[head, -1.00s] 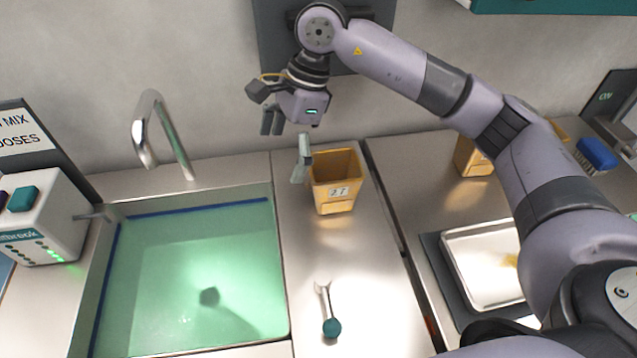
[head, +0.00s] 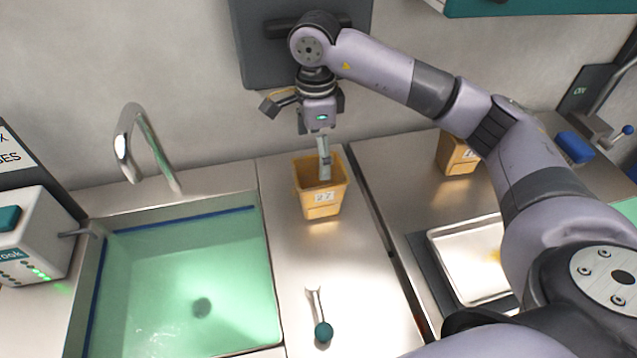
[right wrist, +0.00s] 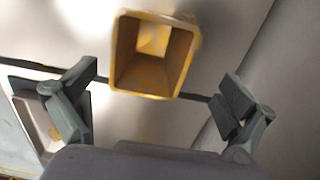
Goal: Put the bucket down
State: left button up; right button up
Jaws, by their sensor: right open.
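The yellow bucket (head: 320,203) with a white number label stands upright on the steel counter, just right of the sink. My right gripper (head: 316,150) is above it, its fingers pointing down; one finger overlaps the bucket's opening in the head view. In the right wrist view the bucket (right wrist: 150,88) shows its open top and looks empty. There the right gripper (right wrist: 160,88) has its fingers spread wide, one to each side of the bucket and apart from it. My left gripper is not in view.
A green-lit sink (head: 190,290) with a tap (head: 128,150) lies left. A teal-ended scoop (head: 320,325) lies in front of the bucket.

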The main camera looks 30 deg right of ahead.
aim_at(318, 176)
jog(key=shift+f, duration=0.85)
jog(key=f+p, duration=0.2)
jog(key=f, duration=0.1)
jog(key=s+f, duration=0.1)
jog(key=shift+d+f+p, duration=0.1)
jog(key=shift+f+p, duration=0.3)
jog(key=shift+w+f, duration=0.1)
jog(key=shift+f, duration=0.2)
jog(key=shift+c, duration=0.2)
jog(key=c, duration=1.7)
